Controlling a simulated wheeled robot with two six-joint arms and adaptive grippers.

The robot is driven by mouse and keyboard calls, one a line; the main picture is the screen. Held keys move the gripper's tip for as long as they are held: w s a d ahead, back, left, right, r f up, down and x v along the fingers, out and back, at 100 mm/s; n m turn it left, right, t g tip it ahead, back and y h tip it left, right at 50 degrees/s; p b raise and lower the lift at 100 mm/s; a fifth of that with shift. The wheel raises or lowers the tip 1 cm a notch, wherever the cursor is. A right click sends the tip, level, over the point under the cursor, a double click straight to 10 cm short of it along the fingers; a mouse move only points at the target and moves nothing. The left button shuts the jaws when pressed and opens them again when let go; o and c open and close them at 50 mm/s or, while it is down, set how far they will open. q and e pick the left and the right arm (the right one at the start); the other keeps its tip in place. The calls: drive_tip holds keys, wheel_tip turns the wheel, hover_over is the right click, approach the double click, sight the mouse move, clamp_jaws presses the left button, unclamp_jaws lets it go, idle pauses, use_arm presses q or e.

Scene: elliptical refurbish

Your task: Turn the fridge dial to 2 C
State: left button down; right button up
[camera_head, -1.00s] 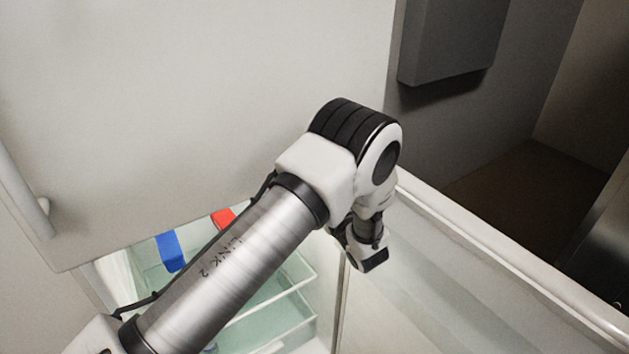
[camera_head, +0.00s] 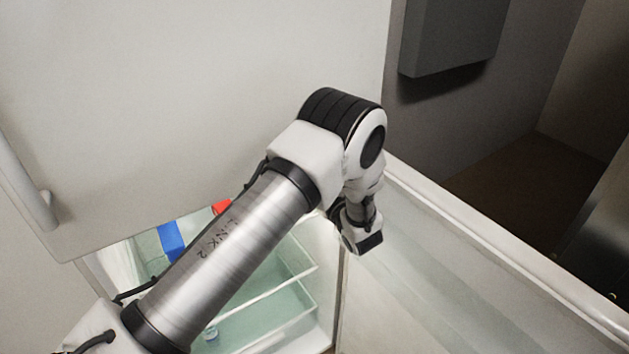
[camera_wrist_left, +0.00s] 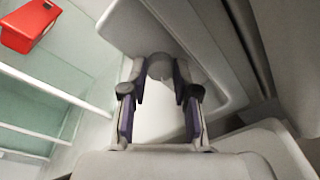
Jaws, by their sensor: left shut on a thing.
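In the left wrist view, my left gripper (camera_wrist_left: 160,92) has its two dark, purple-sided fingers on either side of a rounded grey knob, which looks like the fridge dial (camera_wrist_left: 160,66). It is shut on this knob, which sits at a pale grey housing (camera_wrist_left: 115,22). Its markings and setting cannot be read. In the head view, my left arm crosses from the lower left, and its wrist points down in front of the open fridge (camera_head: 327,300); the fingers and dial are hidden there. My right gripper is in neither view.
A large white door panel (camera_head: 200,90) fills the upper left, with a handle (camera_head: 42,210) at its left. Clear shelves (camera_head: 285,265) hold a blue item (camera_head: 170,241) and a red item (camera_head: 221,208), also in the wrist view (camera_wrist_left: 32,24). A grey box (camera_head: 450,35) hangs at the upper right.

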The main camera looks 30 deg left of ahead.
use_arm(q)
drive_tip(key=shift+m+g+h+b, duration=0.4)
drive_tip(key=shift+m+b, duration=2.5)
drive_tip(key=shift+m, duration=2.5)
drive_tip(key=c, duration=1.2)
unclamp_jaws()
drive_tip(key=shift+o, duration=0.2)
drive_tip(key=shift+d, duration=0.1)
drive_tip(key=v, duration=0.7)
drive_tip(key=shift+d, duration=0.2)
